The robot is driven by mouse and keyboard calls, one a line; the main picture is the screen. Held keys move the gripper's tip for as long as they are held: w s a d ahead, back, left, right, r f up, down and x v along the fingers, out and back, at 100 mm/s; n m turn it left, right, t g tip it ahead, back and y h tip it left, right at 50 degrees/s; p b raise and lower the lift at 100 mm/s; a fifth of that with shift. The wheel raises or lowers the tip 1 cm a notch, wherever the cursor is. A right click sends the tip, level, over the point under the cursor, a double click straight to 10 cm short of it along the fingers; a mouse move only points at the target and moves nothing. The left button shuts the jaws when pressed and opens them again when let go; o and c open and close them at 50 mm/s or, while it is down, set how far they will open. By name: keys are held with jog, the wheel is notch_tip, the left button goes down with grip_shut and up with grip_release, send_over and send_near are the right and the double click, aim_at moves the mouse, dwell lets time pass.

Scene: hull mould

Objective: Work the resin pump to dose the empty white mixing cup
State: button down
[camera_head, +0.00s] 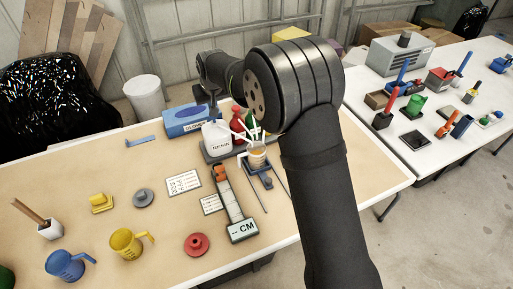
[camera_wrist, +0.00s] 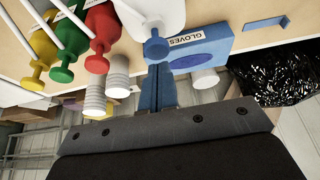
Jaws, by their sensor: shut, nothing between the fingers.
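The white resin jug (camera_head: 217,139), labelled RESIN, stands at the back of the tan table. It also shows at the top of the wrist view (camera_wrist: 150,12), with a blue pump head (camera_wrist: 155,48). My gripper (camera_head: 212,103) is above the jug. In the wrist view its blue fingers (camera_wrist: 158,72) are shut and empty, with tips close to the pump head; I cannot tell whether they touch it.
A blue gloves box (camera_head: 184,120) stands close left of the jug. Red (camera_wrist: 101,28), green (camera_wrist: 69,38) and yellow (camera_wrist: 38,55) bottles stand beside it, with white ribbed stacks (camera_wrist: 118,75) near. A long device marked CM (camera_head: 241,229) lies in front. The table's left middle has free room.

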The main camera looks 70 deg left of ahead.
dwell(0.3)
notch_tip(320, 180, up, 6)
dwell(0.7)
jog(key=shift+f, duration=0.1)
notch_tip(320, 180, down, 7)
jog(key=shift+f, duration=0.15)
dwell(0.4)
dwell(0.4)
